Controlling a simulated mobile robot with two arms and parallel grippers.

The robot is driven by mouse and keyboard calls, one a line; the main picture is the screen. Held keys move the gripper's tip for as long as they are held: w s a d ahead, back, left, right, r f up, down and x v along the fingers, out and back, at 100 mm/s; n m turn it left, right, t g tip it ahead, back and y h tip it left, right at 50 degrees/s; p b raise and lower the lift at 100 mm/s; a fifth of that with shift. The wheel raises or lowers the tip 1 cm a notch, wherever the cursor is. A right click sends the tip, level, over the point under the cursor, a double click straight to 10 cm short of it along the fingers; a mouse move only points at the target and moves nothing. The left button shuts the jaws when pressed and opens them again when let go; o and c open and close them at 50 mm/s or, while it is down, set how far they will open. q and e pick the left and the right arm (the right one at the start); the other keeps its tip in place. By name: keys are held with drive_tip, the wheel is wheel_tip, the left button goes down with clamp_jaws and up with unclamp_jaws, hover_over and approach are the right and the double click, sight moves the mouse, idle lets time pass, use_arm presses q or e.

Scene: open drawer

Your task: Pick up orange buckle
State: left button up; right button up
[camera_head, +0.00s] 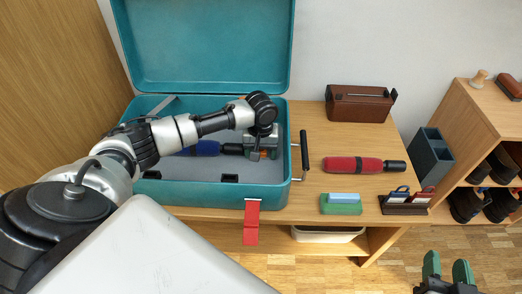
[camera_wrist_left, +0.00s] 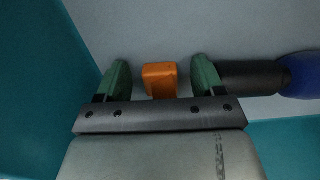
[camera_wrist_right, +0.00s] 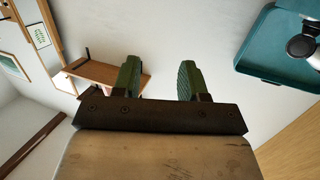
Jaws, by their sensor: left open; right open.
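The orange buckle (camera_wrist_left: 160,77) lies on the grey floor of the open teal case (camera_head: 225,198). In the left wrist view it sits between the two green fingers of my left gripper (camera_wrist_left: 160,80), with a gap on each side. In the head view my left gripper (camera_head: 262,150) reaches down inside the case near its right wall, and a bit of orange shows beside it. My left gripper is open. My right gripper (camera_head: 447,270) is open and empty at the lower right, away from the case; it also shows in the right wrist view (camera_wrist_right: 158,82).
A blue and black tool (camera_head: 205,148) lies in the case; its black end is close beside my left gripper's finger.

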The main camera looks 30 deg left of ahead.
use_arm(q)
drive_tip(key=c, duration=1)
drive_tip(key=shift+r, duration=0.15)
